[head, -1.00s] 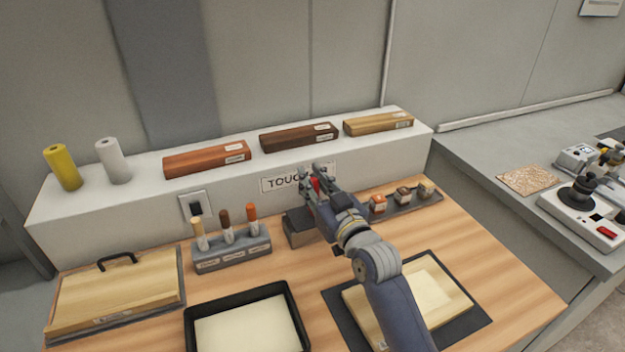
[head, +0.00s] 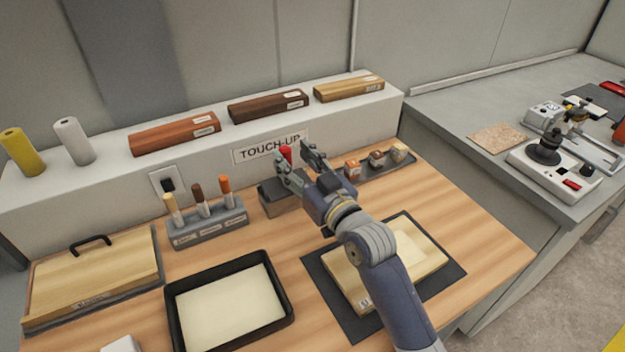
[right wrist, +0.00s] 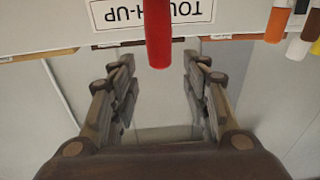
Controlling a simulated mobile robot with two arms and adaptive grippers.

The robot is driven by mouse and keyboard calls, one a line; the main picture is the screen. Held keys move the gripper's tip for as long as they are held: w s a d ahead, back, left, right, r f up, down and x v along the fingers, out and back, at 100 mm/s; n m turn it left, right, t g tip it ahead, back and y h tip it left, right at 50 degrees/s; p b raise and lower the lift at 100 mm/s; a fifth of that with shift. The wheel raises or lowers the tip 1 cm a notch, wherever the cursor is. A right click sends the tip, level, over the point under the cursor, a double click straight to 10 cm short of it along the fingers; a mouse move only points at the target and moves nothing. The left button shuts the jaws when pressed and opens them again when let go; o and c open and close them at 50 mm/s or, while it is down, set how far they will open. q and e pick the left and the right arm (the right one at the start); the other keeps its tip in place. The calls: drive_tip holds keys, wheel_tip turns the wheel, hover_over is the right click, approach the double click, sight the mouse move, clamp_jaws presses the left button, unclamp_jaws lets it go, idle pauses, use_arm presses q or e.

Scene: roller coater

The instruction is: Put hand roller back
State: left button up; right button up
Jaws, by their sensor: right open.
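A red cylindrical handle (head: 286,153), seemingly the hand roller's, stands upright over a dark grey block (head: 283,197) on the wooden bench, in front of the TOUCH-UP sign. My right gripper (head: 298,157) is open near the handle, its fingers spread. In the right wrist view the red handle (right wrist: 158,35) lies between the lines of the two open fingers (right wrist: 158,80), beyond their tips, with gaps on both sides. The handle's lower part and any roller are hidden by the gripper and block. My left gripper is out of view.
A pen holder (head: 210,228) stands left of the block, and a tray (head: 385,163) of small pots stands right. In front are a black tray (head: 178,318) and a dark mat (head: 340,313) with a wooden board (head: 425,262). A lidded box (head: 90,283) sits left.

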drive_tip(key=v, duration=0.7)
drive_tip(key=shift+s+b, duration=0.2)
drive_tip(key=shift+b, duration=0.25)
